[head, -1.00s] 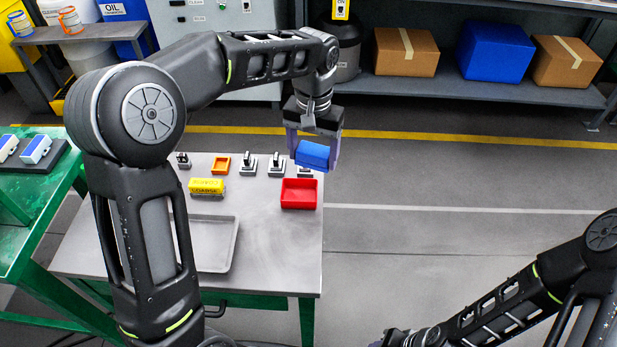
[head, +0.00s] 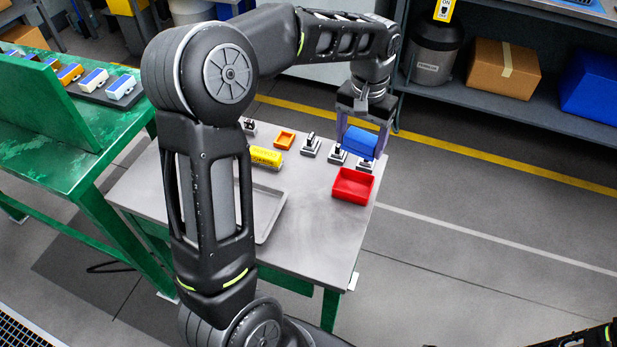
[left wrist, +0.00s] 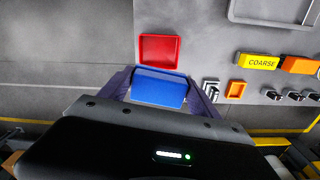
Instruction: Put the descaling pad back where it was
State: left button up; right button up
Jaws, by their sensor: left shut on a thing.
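My left gripper (head: 361,152) is shut on a blue block (head: 360,141), which looks like the pad. The block is held at the table's far right corner, above and behind the red tray (head: 352,187) in the head view. In the left wrist view the block (left wrist: 160,88) sits between the fingers, with the empty red tray (left wrist: 145,50) just beyond it. A yellow pad (head: 264,158) marked COARSE lies on the grey table (head: 320,225). No label shows on the held block. My right gripper is out of view.
A small orange tray (head: 285,141) and several small black-and-grey holders, one (head: 310,148) near the middle, line the table's back. A shallow grey tray (head: 272,222) is partly behind my arm. A green table (head: 110,130) at left holds a rack of blocks (head: 105,90).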

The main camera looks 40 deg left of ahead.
pick_arm(q)
jog(key=n+b, duration=0.1)
jog(key=n, duration=0.1)
send_over(307, 177)
jog(key=f, duration=0.2)
jog(key=shift+r, duration=0.1)
jog(key=shift+f, duration=3.15)
jog(key=shift+f+p, duration=0.55)
jog(key=shift+f, duration=1.3)
jog(key=shift+f, duration=0.1)
jog(key=o, duration=1.3)
